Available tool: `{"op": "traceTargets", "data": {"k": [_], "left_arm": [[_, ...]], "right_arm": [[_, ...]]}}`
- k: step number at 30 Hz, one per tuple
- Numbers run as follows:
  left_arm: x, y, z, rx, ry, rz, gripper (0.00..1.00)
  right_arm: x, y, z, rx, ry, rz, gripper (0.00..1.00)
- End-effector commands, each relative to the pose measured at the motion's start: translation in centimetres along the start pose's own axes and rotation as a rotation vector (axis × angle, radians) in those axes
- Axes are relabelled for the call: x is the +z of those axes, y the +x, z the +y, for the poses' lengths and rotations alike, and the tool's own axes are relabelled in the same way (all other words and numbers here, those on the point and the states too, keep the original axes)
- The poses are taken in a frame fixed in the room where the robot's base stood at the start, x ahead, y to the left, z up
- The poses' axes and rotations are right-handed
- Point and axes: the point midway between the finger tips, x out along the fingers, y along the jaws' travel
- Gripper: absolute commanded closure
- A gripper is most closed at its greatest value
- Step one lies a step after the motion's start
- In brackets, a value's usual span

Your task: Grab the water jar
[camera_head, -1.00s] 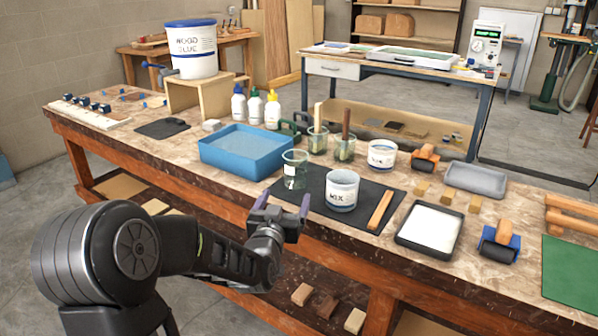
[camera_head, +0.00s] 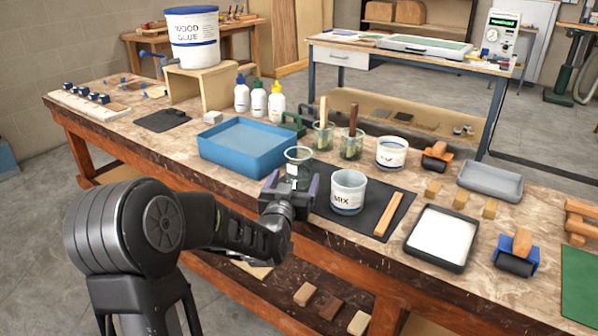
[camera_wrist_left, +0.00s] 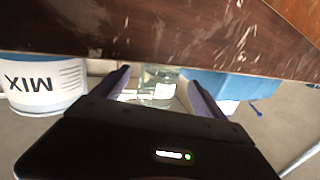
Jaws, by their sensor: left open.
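The water jar is a clear glass jar (camera_head: 298,157) with a pale label. It stands on the workbench beside the white MIX tub (camera_head: 348,191), at the left end of the dark mat. My left gripper (camera_head: 294,183) is open just in front of the jar at the bench's front edge and hides its lower part. In the left wrist view, the jar (camera_wrist_left: 158,80) shows in the gap between the two open fingers (camera_wrist_left: 159,92), apparently just beyond their tips. I cannot tell whether the fingers reach around it. My right gripper is in neither view.
A blue tray (camera_head: 243,165) stands left of the jar. Two glass jars holding brushes (camera_head: 323,139) stand behind it. A wooden stick (camera_head: 395,213) lies on the dark mat (camera_head: 378,197). The bench's front edge (camera_wrist_left: 150,30) shows in the wrist view.

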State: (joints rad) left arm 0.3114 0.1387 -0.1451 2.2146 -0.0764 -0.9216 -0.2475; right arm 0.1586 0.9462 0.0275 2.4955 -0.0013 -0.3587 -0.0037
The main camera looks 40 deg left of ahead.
Motion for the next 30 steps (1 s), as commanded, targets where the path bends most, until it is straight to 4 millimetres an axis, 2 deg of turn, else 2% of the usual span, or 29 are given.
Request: {"op": "traceTargets", "data": {"k": [10,21,30], "left_arm": [[0.0,0.5,0.0,0.000,0.000,0.001,0.17],[0.3,5.1,0.0,0.000,0.001,0.000,0.17],[0.3,5.2,-0.1,0.000,0.000,0.000,0.17]], "right_arm": [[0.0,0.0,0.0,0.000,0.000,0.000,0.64],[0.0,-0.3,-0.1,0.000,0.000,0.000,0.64],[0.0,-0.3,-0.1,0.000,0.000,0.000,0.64]]}}
